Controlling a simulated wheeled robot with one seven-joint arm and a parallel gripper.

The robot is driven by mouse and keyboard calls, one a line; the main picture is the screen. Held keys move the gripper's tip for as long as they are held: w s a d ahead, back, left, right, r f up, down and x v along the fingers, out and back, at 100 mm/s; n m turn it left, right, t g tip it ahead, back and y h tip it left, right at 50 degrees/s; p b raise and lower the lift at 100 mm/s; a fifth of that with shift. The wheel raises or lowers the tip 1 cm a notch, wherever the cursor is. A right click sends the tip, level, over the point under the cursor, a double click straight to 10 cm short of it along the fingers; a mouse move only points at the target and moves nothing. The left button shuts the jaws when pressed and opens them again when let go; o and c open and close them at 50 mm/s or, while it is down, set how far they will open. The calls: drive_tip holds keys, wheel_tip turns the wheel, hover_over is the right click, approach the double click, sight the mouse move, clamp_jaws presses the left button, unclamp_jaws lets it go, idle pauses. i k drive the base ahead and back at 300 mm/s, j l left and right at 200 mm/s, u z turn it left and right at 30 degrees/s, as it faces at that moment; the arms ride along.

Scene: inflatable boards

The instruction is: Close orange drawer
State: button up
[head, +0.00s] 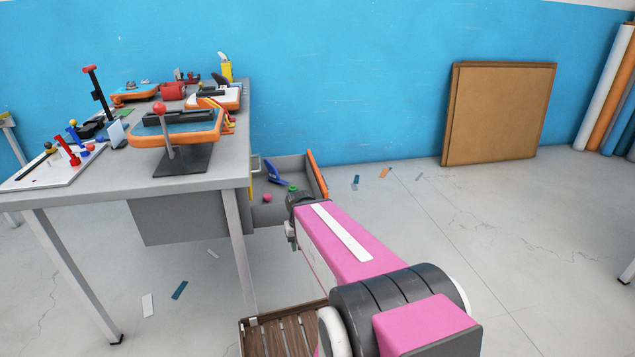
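The orange drawer (317,174) is pulled out from under the right side of the grey workbench. Its orange front stands well away from the bench and faces right. Inside the grey drawer box lie a blue object (273,172), a small pink ball (267,198) and a small green item (293,188). My pink arm reaches in from the lower right. My gripper (290,234) is at the arm's far end, near the drawer's near right corner. It is mostly hidden behind my wrist, so its fingers and any contact with the drawer cannot be made out.
The workbench (207,180) holds small inflatable-board models, a stand with a red knob (160,109) and tools. A wooden slatted crate (275,335) is on the floor below. Brown panels (498,114) lean on the blue wall. The floor right of the drawer is mostly clear, with a few scraps.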

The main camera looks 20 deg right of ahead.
sight(302, 171)
drive_tip(key=l+u, duration=0.2)
drive_tip(key=l, duration=0.4)
drive_tip(key=l+u, duration=0.2)
drive_tip(key=l, duration=0.45)
drive_tip(key=l+u, duration=0.2)
drive_tip(key=l, duration=0.45)
drive_tip(key=k+l+u, duration=0.2)
drive_tip(key=l, duration=0.4)
drive_tip(key=i, duration=0.1)
